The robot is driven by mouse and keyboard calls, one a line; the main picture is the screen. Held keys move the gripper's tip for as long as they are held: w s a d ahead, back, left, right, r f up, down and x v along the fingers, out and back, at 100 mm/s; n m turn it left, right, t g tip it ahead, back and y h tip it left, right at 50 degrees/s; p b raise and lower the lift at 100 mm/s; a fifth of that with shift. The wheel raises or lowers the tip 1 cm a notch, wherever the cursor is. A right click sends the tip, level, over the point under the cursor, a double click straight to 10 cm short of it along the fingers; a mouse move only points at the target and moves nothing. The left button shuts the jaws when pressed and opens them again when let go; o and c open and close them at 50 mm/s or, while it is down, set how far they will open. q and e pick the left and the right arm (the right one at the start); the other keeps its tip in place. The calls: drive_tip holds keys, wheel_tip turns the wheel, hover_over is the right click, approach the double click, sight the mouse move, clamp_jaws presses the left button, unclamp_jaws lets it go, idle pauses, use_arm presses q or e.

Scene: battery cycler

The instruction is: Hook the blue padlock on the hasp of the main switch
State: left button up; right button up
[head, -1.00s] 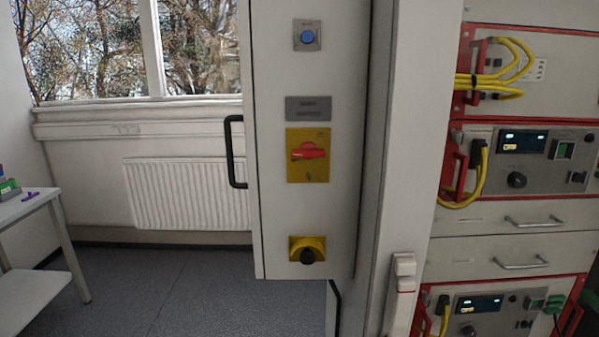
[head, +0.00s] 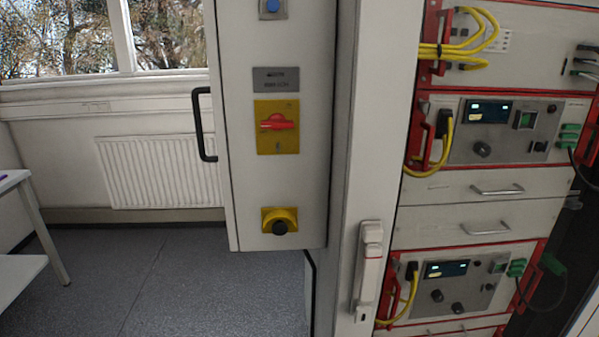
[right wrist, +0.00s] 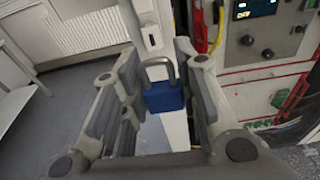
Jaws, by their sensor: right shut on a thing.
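The main switch (head: 277,126) is a red rotary handle on a yellow plate on the cabinet door in the head view. A small hasp or hole (head: 278,146) shows low on the plate, too small to make out. The blue padlock (right wrist: 162,97) is between the fingers of my right gripper (right wrist: 160,95) in the right wrist view, its grey shackle pointing up. My right gripper is shut on the padlock's body. Whether the shackle is open I cannot tell. Neither gripper shows in the head view, and the padlock is away from the switch.
A yellow and black knob (head: 279,221) sits below the switch, and a grey label plate (head: 276,80) above it. A black door handle (head: 204,124) sticks out at the left. The cycler rack (head: 490,140) with yellow cables stands at the right. A table (head: 22,225) is far left.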

drive_tip(key=w+a+r+n+g+y, duration=0.2)
drive_tip(key=w+a+n+g+y, duration=0.2)
drive_tip(key=a+n+y, duration=0.2)
drive_tip(key=w+a+r+n+g+y, duration=0.3)
drive_tip(key=a+y, duration=0.5)
drive_tip(key=a, duration=0.3)
drive_tip(key=shift+w+n+g+y, duration=0.4)
drive_tip(key=shift+n+g, duration=0.6)
drive_tip(key=shift+n, duration=0.8)
drive_tip(key=shift+w, duration=0.1)
wheel_tip(320, 180, up, 10)
drive_tip(key=w+a+m+t+h, duration=0.2)
drive_tip(key=m+t+h, duration=0.7)
drive_tip(key=m+h, duration=0.3)
drive_tip(key=shift+m+h, duration=0.3)
drive_tip(key=shift+h, duration=1.1)
drive_tip(key=shift+d+f, duration=0.1)
